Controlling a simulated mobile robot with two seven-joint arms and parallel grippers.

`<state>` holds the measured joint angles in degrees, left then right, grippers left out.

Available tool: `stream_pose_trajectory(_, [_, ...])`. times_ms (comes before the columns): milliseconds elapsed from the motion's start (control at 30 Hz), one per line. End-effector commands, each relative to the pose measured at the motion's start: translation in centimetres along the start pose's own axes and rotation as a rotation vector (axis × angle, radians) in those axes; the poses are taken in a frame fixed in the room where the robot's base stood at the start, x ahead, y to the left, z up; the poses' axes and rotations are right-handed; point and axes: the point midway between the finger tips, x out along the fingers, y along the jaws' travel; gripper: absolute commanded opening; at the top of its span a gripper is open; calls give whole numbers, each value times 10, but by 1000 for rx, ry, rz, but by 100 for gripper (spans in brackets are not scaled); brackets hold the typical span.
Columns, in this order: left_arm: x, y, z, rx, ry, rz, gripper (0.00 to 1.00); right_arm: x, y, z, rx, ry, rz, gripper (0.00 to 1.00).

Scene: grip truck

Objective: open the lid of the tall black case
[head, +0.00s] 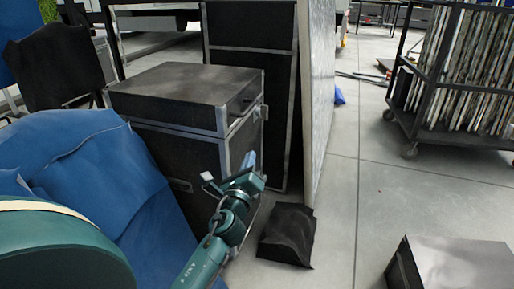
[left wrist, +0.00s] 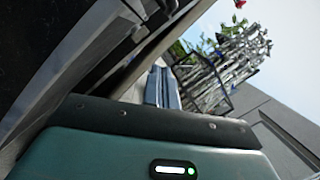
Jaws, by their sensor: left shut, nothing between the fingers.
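The tall black case (head: 190,155) has silver metal edges and stands left of the middle in the head view. Its lid (head: 180,84) lies flat on top, and a metal seam runs below it. My left gripper (head: 249,160) is beside the right side of the case, below the lid's seam. Its pale fingers are together and empty; they also show in the left wrist view (left wrist: 162,88). A dark surface with metal edging fills the upper left of the left wrist view. I cannot tell whether the fingers touch the case. My right gripper is out of view.
A taller black case (head: 250,28) and a pale upright panel (head: 317,90) stand behind. Blue cloth (head: 95,165) covers the left front. A dark bag-like object (head: 287,236) and a grey-topped box (head: 455,262) are on the floor. A wheeled rack (head: 425,112) is at right; floor between is clear.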

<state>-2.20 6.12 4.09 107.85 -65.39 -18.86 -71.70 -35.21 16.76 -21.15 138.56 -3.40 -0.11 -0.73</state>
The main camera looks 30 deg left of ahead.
Motion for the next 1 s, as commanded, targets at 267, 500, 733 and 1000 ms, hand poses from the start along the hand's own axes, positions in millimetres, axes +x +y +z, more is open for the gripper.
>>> stream_pose_trajectory(267, [16, 5, 3, 113, -47, -8, 0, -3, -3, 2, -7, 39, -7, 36])
stream_pose_trajectory(500, [59, 4, 6, 110, -47, -8, 0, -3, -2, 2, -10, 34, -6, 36])
stream_pose_trajectory(733, [109, 5, 7, 107, -47, -7, 0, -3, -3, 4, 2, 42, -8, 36])
stream_pose_trajectory(1000, [114, -1, 41, 107, -43, -6, 0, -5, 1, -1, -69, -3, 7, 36])
